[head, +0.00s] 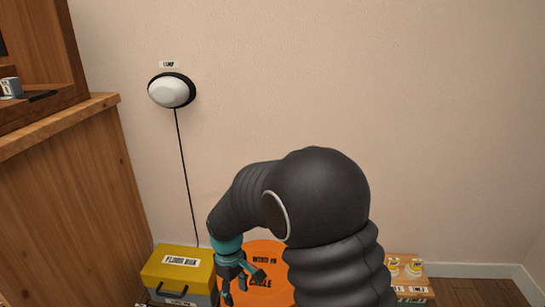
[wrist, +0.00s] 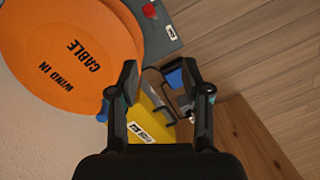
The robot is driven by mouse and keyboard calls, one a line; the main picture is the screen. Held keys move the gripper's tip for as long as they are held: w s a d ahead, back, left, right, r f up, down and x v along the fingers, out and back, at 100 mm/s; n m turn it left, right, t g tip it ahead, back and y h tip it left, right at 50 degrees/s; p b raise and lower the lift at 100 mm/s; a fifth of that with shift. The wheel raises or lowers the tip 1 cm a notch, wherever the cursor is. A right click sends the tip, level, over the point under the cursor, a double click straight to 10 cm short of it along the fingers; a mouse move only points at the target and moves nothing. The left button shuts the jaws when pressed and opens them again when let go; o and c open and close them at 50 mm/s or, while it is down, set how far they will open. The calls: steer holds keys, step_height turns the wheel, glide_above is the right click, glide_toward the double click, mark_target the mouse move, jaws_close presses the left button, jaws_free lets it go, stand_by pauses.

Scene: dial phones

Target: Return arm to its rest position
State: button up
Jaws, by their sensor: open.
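My arm is a thick black ribbed arm, bent over in the middle of the head view. My gripper (head: 238,283) hangs from its end with a teal band, fingers pointing down, between a yellow-lidded box (head: 180,265) and an orange disc (head: 268,256). In the wrist view my gripper (wrist: 158,90) is open, with its two dark fingers apart and nothing held between them. The yellow box (wrist: 150,118) shows below and between the fingers. The orange disc (wrist: 70,50), marked "WIND IN CABLE", lies at the upper left there.
A white lamp (head: 172,90) is on the wall, with a cable running down. A wooden counter (head: 75,190) stands at left. A low wooden box with yellow-and-white items (head: 405,268) is at right. A grey panel with a red button (wrist: 150,11) adjoins the disc. Wall space above my arm is clear.

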steer(key=s+d+r+m+t+p, duration=0.2)
steer(key=s+d+r+m, duration=0.1)
steer(key=s+d+r, duration=0.3)
steer(key=s+d+r+m+t+p, duration=0.2)
steer(key=s+d+r, duration=0.4)
steer(key=d+r, duration=0.5)
steer(key=s+d+r+m+t+p, duration=0.2)
steer(key=s+d+r+m, duration=0.4)
steer(key=r, duration=0.7)
steer(key=shift+s+d+t+y+p, duration=0.3)
steer(key=shift+d+p, duration=0.4)
steer(key=shift+d, duration=0.55)
